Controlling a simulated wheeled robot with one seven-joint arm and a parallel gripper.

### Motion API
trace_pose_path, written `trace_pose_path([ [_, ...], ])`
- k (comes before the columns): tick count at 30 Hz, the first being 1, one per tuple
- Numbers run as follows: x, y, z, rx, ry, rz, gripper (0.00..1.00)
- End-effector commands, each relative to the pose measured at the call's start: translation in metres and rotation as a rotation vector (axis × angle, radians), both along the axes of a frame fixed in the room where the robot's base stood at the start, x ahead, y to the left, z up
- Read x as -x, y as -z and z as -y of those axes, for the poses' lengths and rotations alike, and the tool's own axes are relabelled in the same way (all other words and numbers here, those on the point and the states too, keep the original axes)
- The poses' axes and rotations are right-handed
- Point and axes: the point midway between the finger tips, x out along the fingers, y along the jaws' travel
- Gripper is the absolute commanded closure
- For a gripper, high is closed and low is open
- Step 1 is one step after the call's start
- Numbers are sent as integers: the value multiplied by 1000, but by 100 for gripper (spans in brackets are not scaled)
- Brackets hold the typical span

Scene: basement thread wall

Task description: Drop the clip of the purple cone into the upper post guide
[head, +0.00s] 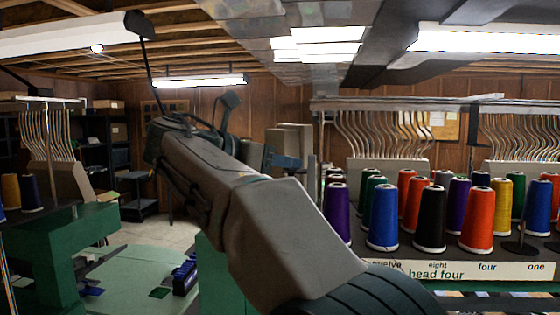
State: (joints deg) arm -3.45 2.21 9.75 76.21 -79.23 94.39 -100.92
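A purple cone (337,214) stands upright at the left end of the front row on the thread rack, close to my arm. Another purple cone (457,203) stands farther right, behind the front row. No clip can be made out on either. Above the cones, a row of curved pale metal guides (384,133) hangs from a rail; I cannot tell which is the upper post guide. My arm crosses the middle of the view and hides part of the rack's left side. I cannot make out my gripper's fingers.
The label strip (460,271) reads "head four". A green machine (65,250) stands left, with open floor (160,235) behind it.

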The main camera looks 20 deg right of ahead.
Motion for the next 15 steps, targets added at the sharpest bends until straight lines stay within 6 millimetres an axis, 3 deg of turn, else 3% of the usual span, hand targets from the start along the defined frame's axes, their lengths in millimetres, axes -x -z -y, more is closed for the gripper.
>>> trace_pose_path([
  [8, 0, -1, -6, 0, -3, 1, 62],
  [15, 7, -9, -48, 0, -7, 0, 62],
])
